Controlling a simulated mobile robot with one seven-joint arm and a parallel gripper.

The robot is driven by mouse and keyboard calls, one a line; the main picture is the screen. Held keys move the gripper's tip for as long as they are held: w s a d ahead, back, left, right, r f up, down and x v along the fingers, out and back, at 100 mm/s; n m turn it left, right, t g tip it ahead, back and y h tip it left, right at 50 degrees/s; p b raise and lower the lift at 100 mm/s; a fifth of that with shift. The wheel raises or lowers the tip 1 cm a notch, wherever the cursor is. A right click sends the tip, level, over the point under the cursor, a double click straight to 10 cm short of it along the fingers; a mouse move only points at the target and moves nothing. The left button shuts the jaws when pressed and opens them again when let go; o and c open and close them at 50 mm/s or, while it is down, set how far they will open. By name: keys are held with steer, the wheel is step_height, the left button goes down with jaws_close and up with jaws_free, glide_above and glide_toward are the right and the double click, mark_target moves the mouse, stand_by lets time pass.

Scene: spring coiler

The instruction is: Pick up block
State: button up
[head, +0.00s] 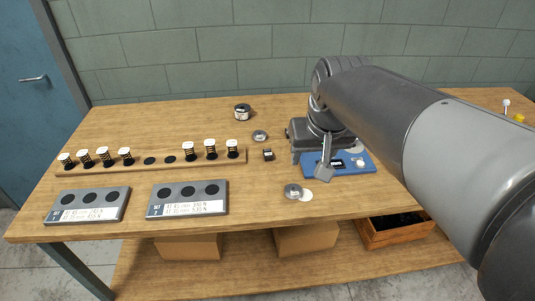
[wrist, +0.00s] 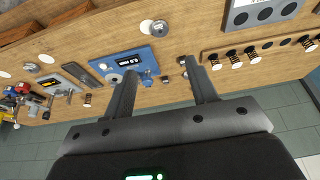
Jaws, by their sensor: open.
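A small dark block (head: 268,154) lies on the wooden table, left of the blue device. In the wrist view a small dark item that looks like the block (wrist: 181,60) shows beside the right-hand fingertip; it is small there. My gripper (head: 311,166) is above the table in front of the blue device, to the right of the block. In the wrist view my gripper (wrist: 160,68) has its two fingers wide apart with nothing held between them. The fingers appear apart from the block, though the height gap is hard to judge.
A blue device (head: 340,170) stands partly under my arm. A grey disc (head: 292,190) lies in front and another disc (head: 260,135) behind the block. A wooden spring rack (head: 140,164) and two grey plates (head: 187,199) are left. A dark roll (head: 242,111) stands at the back.

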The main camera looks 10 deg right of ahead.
steer(key=w+a+g, duration=0.1)
steer(key=w, duration=1)
steer(key=g, duration=0.3)
glide_above(268, 153)
step_height(268, 153, down, 15)
steer(key=f, duration=0.5)
steer(key=shift+w+d+f, duration=0.2)
steer(key=shift+w+f, duration=0.05)
steer(key=shift+f, duration=0.15)
steer(key=shift+s+a+f, duration=0.1)
steer(key=shift+s+f, duration=0.05)
steer(key=shift+f, duration=1.3)
steer(key=shift+s+a+f, duration=0.1)
steer(key=shift+f, duration=1.35)
steer(key=shift+c, duration=0.5)
jaws_close()
